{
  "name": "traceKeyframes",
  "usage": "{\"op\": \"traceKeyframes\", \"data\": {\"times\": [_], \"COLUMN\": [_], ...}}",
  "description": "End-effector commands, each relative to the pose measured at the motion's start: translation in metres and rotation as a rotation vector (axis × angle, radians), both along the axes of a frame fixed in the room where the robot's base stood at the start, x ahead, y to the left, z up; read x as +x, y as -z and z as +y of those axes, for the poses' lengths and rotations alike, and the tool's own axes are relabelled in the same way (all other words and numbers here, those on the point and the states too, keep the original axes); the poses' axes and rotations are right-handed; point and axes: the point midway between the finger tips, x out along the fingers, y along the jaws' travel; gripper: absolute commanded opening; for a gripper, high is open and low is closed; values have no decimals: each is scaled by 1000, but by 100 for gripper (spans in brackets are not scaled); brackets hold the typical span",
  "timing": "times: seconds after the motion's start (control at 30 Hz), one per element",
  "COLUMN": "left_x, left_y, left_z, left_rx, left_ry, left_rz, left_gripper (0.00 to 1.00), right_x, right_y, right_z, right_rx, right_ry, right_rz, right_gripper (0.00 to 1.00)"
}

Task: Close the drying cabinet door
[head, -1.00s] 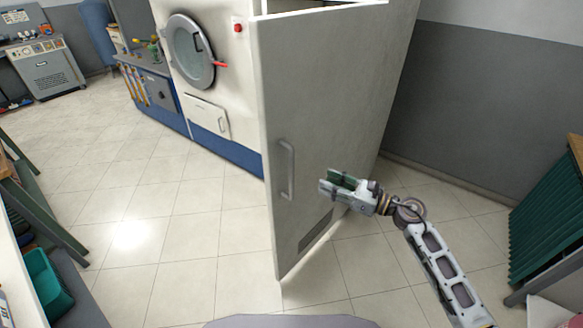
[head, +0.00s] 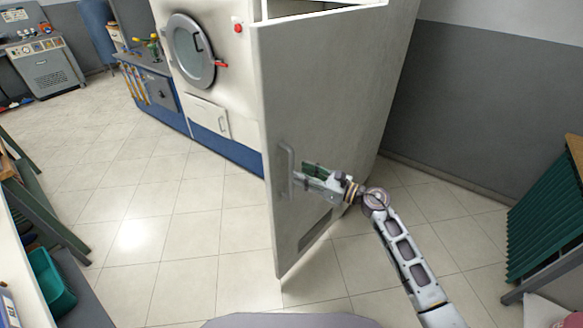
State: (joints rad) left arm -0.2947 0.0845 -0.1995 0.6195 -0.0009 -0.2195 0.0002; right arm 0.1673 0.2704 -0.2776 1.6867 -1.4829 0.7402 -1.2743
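The drying cabinet door (head: 325,100) is a tall grey panel standing open, swung out toward me from the white cabinet. Its vertical bar handle (head: 285,160) is near the door's left edge. My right gripper (head: 300,176) is at the handle's right side, its fingertips close to or touching the bar. The fingers look apart, but I cannot tell whether the bar lies between them. The cabinet's inside is mostly hidden behind the door. My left gripper is not in view.
A white and blue machine with a round porthole (head: 190,52) stands left of the door. A grey wall (head: 480,110) and a green pleated unit (head: 548,215) are at the right. A teal bin (head: 50,285) is at the lower left. The tiled floor in the middle is clear.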

Motion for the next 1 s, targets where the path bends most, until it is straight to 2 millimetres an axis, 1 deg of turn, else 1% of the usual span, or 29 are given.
{"op": "traceKeyframes", "data": {"times": [0.1,0.2,0.5,0.7,0.97,1.0], "left_x": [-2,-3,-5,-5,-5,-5], "left_y": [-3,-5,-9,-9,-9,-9], "left_z": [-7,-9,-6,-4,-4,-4], "left_rx": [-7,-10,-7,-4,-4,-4], "left_ry": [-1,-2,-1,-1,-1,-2], "left_rz": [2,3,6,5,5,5], "left_gripper": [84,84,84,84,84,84], "right_x": [7,12,24,27,27,27], "right_y": [-1,-2,0,0,0,0], "right_z": [11,20,40,44,44,44], "right_rx": [3,2,1,0,0,0], "right_ry": [1,0,1,0,0,0], "right_rz": [1,0,0,0,0,0], "right_gripper": [37,37,37,37,37,32]}}
